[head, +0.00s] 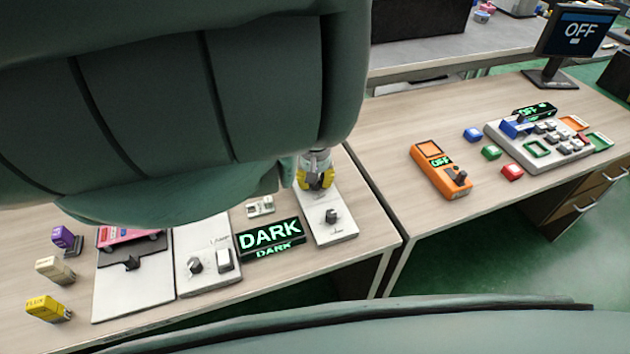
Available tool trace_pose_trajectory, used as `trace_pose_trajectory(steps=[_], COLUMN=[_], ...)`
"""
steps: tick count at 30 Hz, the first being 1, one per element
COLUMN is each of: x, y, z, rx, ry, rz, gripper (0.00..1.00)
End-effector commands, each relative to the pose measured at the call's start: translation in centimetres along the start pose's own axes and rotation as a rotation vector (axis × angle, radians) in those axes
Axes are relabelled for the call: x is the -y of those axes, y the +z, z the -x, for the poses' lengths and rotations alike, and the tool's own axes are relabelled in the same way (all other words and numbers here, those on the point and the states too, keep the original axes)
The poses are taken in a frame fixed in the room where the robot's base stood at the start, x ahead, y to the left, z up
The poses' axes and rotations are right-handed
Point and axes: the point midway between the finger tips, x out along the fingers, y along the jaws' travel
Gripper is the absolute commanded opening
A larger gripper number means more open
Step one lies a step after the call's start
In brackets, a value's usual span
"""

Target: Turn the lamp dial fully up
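A black dial (332,216) sits on a light grey panel (340,231) just right of the DARK display. Another dial (195,265) sits on a second light panel (190,284), left of the display, beside a white rocker-like switch (224,259). The small labels are unreadable, so I cannot tell which is the lamp dial. The display (269,235) reads DARK in green letters. My gripper (315,182), with yellow parts, is over the far end of the right panel, beyond its dial and apart from it. Its fingertips are too small to judge; my arm covers much of the upper left.
Left on the table are a black-levered panel (133,286), a pink item (128,236) and purple (65,238), beige (55,270) and yellow (48,308) blocks. The right table holds an orange device (440,170), a button console (540,140) and an OFF monitor (577,32).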

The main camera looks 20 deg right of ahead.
Motion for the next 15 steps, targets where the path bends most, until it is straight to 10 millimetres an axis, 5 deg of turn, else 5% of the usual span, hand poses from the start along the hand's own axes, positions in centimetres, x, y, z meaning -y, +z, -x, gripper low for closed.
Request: trace_pose_trajectory(steps=[15], x=[0.02], y=[-0.12], z=[-0.16], rx=[-0.005], ry=[0.000], rz=[-0.489], gripper=[0.00])
